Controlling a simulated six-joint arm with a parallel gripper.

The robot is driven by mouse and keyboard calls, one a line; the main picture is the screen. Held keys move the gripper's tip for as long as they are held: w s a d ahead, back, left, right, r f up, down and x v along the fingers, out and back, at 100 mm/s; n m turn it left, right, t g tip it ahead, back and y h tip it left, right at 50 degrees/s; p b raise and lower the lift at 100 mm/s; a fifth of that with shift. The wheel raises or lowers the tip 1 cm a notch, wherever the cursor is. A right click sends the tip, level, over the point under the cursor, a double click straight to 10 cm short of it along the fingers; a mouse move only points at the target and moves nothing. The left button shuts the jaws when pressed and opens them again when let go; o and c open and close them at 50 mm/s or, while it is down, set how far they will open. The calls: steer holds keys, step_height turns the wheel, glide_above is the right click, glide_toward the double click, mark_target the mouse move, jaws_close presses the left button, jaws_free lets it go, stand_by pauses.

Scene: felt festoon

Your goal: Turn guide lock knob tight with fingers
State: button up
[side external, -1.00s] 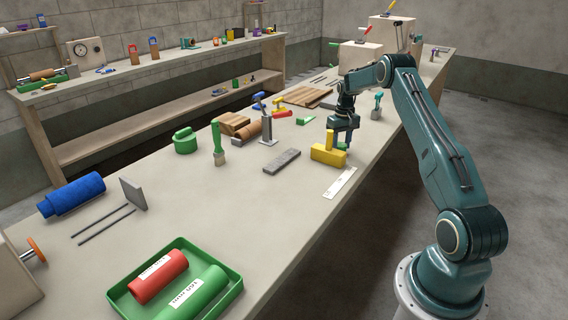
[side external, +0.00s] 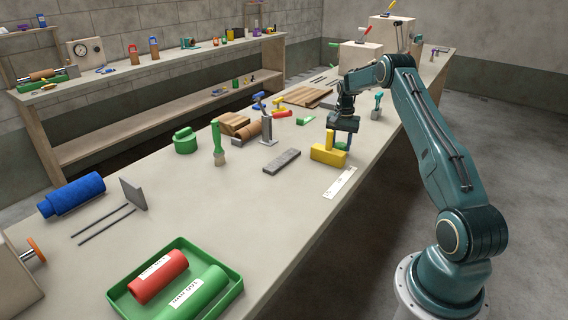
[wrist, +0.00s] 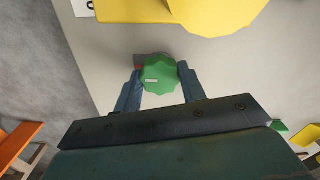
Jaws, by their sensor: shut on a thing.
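A green scalloped knob (wrist: 160,76) with a small pale mark on top sits between the two blue fingers of my gripper (wrist: 160,88) in the wrist view. The fingers are shut on its sides. In the side view my gripper (side external: 342,138) points down at the bench beside a yellow T-shaped guide block (side external: 328,151), and only a little of the knob shows there. The yellow block also shows in the wrist view (wrist: 205,12), just beyond the knob and apart from the fingers. What lies under the knob is mostly hidden.
A white ruler-like strip (side external: 341,182) and a grey bar (side external: 282,161) lie nearby on the bench (side external: 250,220). A teal-handled tool (side external: 377,106) stands to the right. A green tray (side external: 232,292) with red and green rolls is at the front.

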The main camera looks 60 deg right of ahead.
mark_target(341, 144)
stand_by(0.4)
steer(key=o, duration=1)
steer(key=shift+c, duration=0.2)
steer(key=shift+r, duration=0.15)
step_height(341, 144, up, 14)
steer(key=shift+f, duration=0.2)
